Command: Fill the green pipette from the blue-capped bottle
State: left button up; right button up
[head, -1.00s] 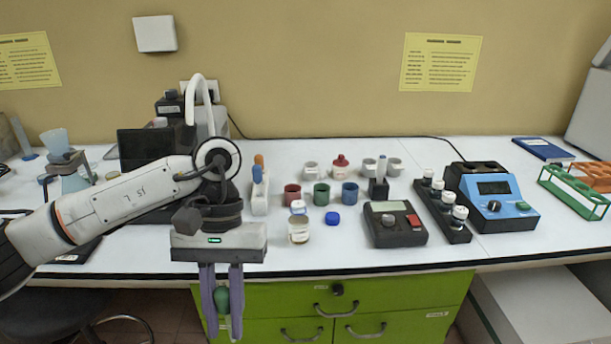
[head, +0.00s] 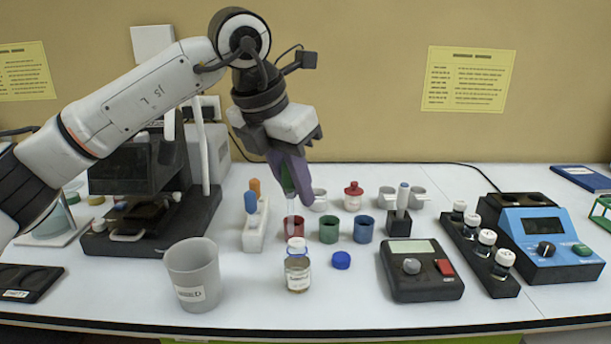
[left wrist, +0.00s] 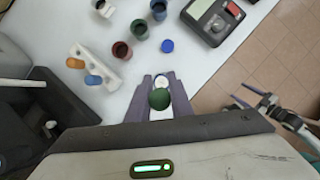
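My left gripper (head: 292,182) is shut on the green pipette (head: 287,181), which hangs upright with its clear tip down. Its green bulb (left wrist: 159,99) shows between the fingers in the left wrist view. Directly below is the open bottle (head: 298,275), with a pale label and amber contents. The pipette tip is at about the bottle's mouth; I cannot tell whether it is inside. The blue cap (head: 341,260) lies on the table just right of the bottle.
A grey beaker (head: 194,275) stands left of the bottle. A white rack (head: 256,228) with orange and blue pipettes is behind. Red, green and blue cups (head: 329,229) stand behind the bottle. A dark meter (head: 421,271) is to the right. The front table strip is clear.

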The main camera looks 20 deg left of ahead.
pick_arm(q)
jog(key=shift+w+d+f+n+y+b, duration=0.1)
jog(key=shift+w+f+n+y+b, duration=0.2)
jog(key=shift+w+f+n+b, duration=0.65)
pick_arm(e)
jog(key=shift+x, duration=1.05)
pick_arm(q)
jog(key=shift+r, duration=0.3)
pick_arm(e)
jog(key=shift+s, duration=0.1)
pick_arm(q)
grip_shut()
jog(key=shift+f, duration=0.2)
pick_arm(e)
jog(key=shift+f, duration=0.2)
pick_arm(q)
jog(key=shift+f+b, duration=0.9)
pick_arm(e)
jog(key=shift+f, duration=0.65)
